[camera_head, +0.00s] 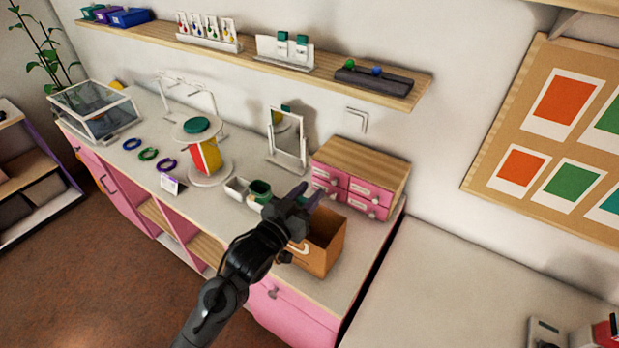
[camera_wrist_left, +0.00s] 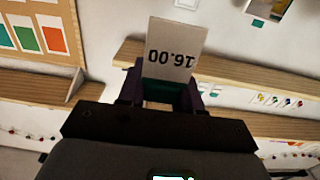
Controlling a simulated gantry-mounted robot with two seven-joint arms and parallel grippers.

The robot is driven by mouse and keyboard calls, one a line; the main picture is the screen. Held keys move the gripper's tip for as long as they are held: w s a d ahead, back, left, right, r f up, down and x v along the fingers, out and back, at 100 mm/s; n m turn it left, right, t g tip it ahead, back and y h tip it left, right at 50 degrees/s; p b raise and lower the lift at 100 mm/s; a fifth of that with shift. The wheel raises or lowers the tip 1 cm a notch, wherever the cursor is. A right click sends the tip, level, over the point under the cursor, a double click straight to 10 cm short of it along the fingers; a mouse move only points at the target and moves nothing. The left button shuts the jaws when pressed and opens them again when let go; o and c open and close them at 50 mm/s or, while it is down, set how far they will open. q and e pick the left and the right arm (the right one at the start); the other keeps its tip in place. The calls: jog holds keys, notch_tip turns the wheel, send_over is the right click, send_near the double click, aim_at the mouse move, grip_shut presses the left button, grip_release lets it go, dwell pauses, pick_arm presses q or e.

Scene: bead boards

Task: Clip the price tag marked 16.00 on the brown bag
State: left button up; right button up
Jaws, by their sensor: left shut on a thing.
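The brown bag (camera_head: 325,243) stands open-topped near the front right of the counter, partly hidden behind my left arm. My left gripper (camera_head: 303,197) is above the bag's left part in the head view. In the left wrist view, its fingers (camera_wrist_left: 160,92) are shut on the price tag (camera_wrist_left: 176,48), a white card reading 16.00 upside down, with a green clip part between the fingers. I cannot make out the tag in the head view. My right gripper is not in view.
A pink drawer box (camera_head: 352,187) with a wooden top stands just behind the bag. A small mirror (camera_head: 287,142), white containers (camera_head: 237,189) and a round stand (camera_head: 212,180) are further left. A wall shelf (camera_head: 250,62) runs above. The counter right of the gap is mostly clear.

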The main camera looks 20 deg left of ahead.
pick_arm(q)
jog(key=shift+f, duration=0.6)
notch_tip(320, 180, down, 6)
jog(key=b, duration=0.5)
jog(key=shift+s, duration=0.15)
jog(key=shift+f, duration=0.1)
dwell(0.9)
jog(key=shift+p, duration=0.6)
jog(key=shift+f, duration=0.2)
dwell(0.7)
jog(key=shift+f+b, duration=0.6)
jog(key=shift+f, duration=0.5)
